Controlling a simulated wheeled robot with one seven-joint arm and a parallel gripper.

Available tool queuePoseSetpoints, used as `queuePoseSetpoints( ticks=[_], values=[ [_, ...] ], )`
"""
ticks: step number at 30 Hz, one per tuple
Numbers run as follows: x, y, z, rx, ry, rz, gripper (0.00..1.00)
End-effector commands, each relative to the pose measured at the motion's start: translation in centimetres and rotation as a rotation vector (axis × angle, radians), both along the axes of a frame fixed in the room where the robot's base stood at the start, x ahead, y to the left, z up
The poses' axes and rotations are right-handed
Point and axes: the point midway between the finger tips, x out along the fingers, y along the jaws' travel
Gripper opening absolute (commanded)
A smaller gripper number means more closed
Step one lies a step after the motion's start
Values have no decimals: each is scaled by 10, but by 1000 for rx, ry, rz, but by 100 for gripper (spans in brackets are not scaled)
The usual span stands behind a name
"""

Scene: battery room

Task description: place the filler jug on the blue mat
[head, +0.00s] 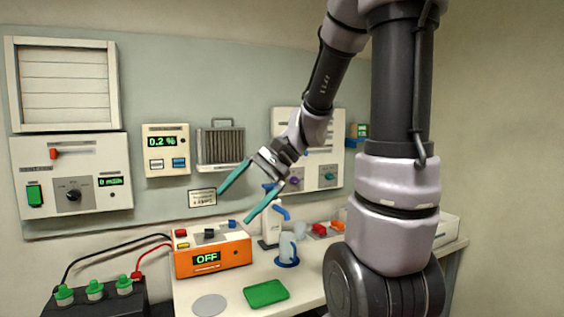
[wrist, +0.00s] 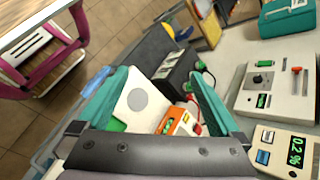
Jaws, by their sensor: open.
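A pale grey-blue jug (head: 287,246) stands upright on the bench below a white dispenser (head: 271,228) with a blue spout. A round dark blue mat (head: 288,263) shows around the jug's foot; the jug appears to stand on it, though its base contact is hard to make out. My gripper (head: 233,207) is open and empty, in the air above the orange box, up and to the left of the jug. In the wrist view my open gripper (wrist: 158,75) has nothing between its fingers, and I cannot make out the jug there.
A green mat (head: 266,293) and a grey disc (head: 210,305) lie in front. A black battery (head: 95,300) with cables is at left.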

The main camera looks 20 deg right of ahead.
Motion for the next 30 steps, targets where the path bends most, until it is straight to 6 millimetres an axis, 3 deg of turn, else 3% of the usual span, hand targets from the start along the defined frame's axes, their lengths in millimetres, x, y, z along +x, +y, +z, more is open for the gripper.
queuePoseSetpoints(
  ticks=[6,12,18,30],
  values=[
    [-36,-33,31,-380,-310,98,100],
    [-49,-63,66,-625,-574,106,100],
    [-54,-76,85,-718,-694,95,100],
    [-54,-76,86,-724,-700,94,100]
  ],
)
